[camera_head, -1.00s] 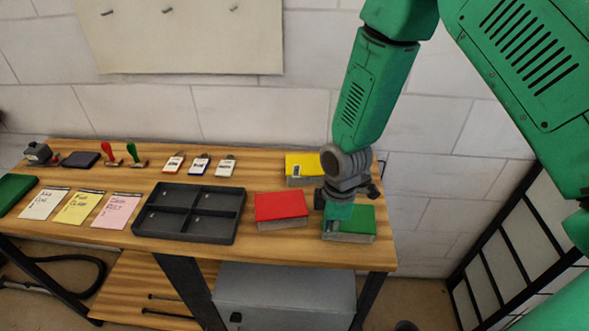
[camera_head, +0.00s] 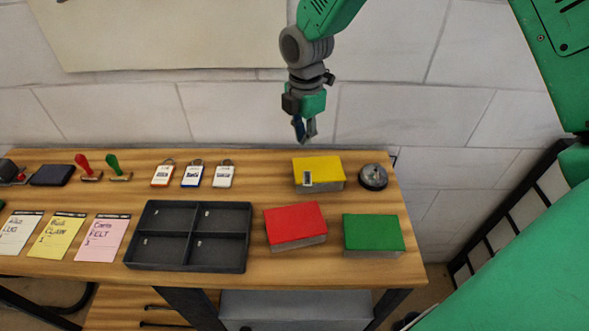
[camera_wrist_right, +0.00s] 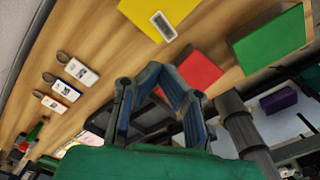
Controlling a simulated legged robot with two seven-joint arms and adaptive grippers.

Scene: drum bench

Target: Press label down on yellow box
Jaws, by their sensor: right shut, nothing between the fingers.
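The yellow box (camera_head: 322,168) stands at the back right of the bench. A small pale label with a grey patch (camera_head: 307,178) lies on its top near the front left corner. The label (camera_wrist_right: 162,26) also shows flat on the yellow box (camera_wrist_right: 143,12) near an edge in the right wrist view; I cannot tell whether it is fully stuck. My right gripper (camera_head: 304,138) is shut and empty, pointing down in the air above and behind the yellow box's left side. It touches nothing. Its fingers (camera_wrist_right: 155,72) close together in the wrist view. My left gripper is out of view.
A red box (camera_head: 295,222) and a green box (camera_head: 372,232) stand in front of the yellow box. A round dark metallic object (camera_head: 373,176) is to its right. A dark divided tray (camera_head: 190,265), tags (camera_head: 193,176) and note sheets (camera_head: 68,238) lie left.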

